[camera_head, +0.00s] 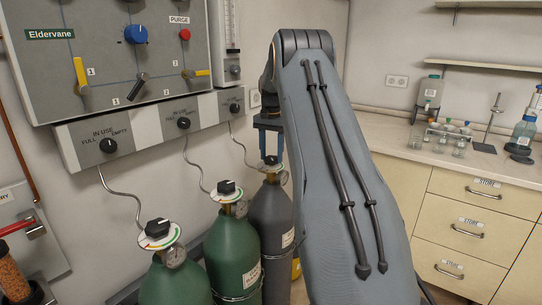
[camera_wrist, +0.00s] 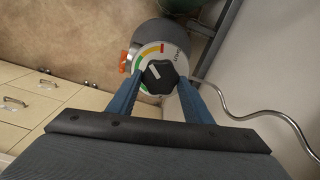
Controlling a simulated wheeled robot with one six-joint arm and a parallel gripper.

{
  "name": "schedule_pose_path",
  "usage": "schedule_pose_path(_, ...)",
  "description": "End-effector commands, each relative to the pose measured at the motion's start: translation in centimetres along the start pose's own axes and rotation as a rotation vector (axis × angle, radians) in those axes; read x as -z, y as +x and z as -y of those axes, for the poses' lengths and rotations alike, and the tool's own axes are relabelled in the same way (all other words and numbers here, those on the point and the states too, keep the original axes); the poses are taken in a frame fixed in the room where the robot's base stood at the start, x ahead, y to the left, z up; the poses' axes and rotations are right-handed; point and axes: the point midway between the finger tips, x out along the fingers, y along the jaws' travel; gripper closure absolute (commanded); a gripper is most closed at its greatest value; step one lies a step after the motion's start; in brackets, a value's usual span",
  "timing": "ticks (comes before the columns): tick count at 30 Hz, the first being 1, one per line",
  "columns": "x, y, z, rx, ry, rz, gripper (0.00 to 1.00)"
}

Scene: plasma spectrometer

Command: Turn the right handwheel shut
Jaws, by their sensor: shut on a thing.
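Gas cylinders stand in a row under the wall panel in the head view. The right handwheel (camera_wrist: 159,74) is a black knob with a white pointer mark, on top of the dark grey cylinder (camera_head: 271,222). A ring dial (camera_wrist: 142,56) with green, yellow and red arcs surrounds it. My gripper (camera_wrist: 160,81) is over this cylinder, its two blue fingers shut on the handwheel from both sides. In the head view my gripper (camera_head: 269,142) reaches down onto the cylinder top, and the handwheel is mostly hidden there.
Two green cylinders with black handwheels, the left (camera_head: 158,232) and the middle (camera_head: 226,192), stand to the left. Thin metal tubes (camera_head: 240,152) run up to the panel (camera_head: 120,60). A counter with drawers (camera_head: 470,200) stands at the right. My arm covers the middle.

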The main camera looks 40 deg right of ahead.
Motion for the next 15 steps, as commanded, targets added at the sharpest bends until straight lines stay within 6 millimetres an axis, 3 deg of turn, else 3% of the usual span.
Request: schedule_pose_path(15,0.05,-0.13,-0.08,0.002,0.438,-0.002,0.77)
